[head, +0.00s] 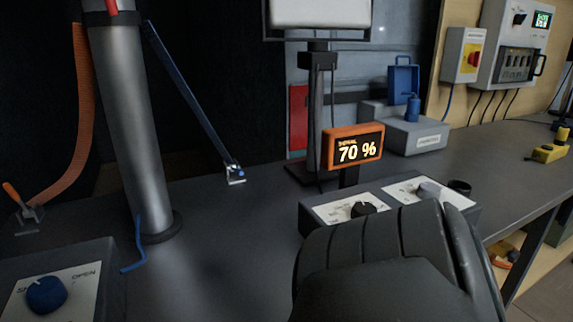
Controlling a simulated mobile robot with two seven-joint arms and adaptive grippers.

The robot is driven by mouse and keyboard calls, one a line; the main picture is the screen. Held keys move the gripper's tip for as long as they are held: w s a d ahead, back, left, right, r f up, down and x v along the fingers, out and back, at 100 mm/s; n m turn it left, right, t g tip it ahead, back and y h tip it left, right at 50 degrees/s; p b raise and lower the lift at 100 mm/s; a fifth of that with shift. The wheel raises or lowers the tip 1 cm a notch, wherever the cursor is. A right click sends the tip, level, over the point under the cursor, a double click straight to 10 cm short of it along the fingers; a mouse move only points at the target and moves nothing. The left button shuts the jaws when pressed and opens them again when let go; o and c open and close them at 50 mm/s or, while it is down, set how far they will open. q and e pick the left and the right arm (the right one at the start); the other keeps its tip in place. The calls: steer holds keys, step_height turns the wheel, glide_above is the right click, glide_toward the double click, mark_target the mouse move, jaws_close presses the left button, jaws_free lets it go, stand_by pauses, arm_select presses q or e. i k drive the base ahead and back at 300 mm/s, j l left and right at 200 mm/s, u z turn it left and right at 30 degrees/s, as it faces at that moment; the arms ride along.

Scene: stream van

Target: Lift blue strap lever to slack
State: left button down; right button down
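The blue strap (190,93) runs straight from the upper part of the grey metal mast (125,120) down right to a small metal bracket (236,181) on the dark grey worktop. At the bracket is a small blue-tipped lever (239,173), which appears to lie low. The strap looks taut. The lever's exact angle is too small to tell. Neither of my grippers is in view, and nothing touches the strap or lever.
An orange strap (82,115) with an orange-handled lever (12,193) is at left. A blue-knob box (45,293) stands front left. A dark padded seat back (385,275) blocks front right, before a knob console (325,216) and a 70 % display (357,150). The middle worktop is clear.

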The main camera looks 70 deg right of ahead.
mark_target(237, 171)
steer(key=z, duration=1.85)
